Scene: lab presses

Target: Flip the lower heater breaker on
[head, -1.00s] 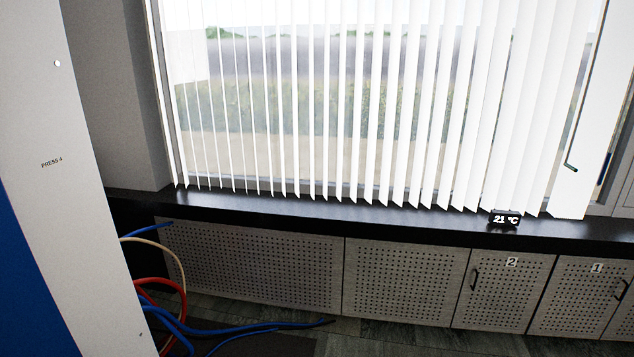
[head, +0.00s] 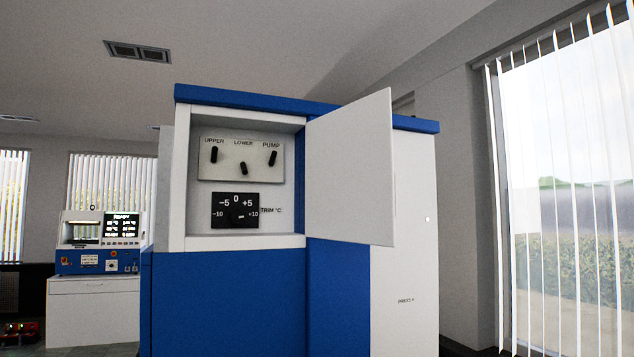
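The lower heater breaker (head: 243,168) is a black lever under the label LOWER on a light panel (head: 225,178) inside the open recess of the press cabinet (head: 225,300). It points down. The upper breaker (head: 214,155) to its left and the pump breaker (head: 273,158) to its right point up, the pump one tilted. Neither of my grippers shows in the head view.
A white door (head: 350,170) stands open on the recess's right side. Below the breakers is a black trim dial plate (head: 235,210). A smaller machine with a READY screen (head: 122,226) stands on a white cabinet (head: 93,312) at left. A window with blinds (head: 570,190) is at right.

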